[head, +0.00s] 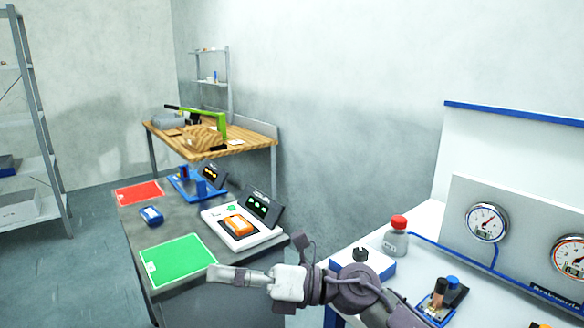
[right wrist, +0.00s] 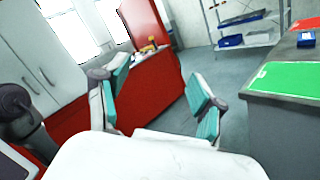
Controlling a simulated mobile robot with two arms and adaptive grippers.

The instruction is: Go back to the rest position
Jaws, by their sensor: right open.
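My right gripper (head: 222,273) reaches in from the lower right of the head view. It is above the front edge of the grey table (head: 205,291), close to the near corner of the green mat (head: 178,261). In the right wrist view its two teal-padded fingers (right wrist: 160,88) stand wide apart with nothing between them. The green mat also shows at the right of that view (right wrist: 290,80). My left gripper is not in view.
The grey table holds a red mat (head: 138,193), a blue item (head: 151,215), a blue stand (head: 182,187) and a white scale (head: 217,228) bearing an orange item (head: 239,225). A red-capped bottle (head: 397,240) and gauges (head: 487,222) are at the right.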

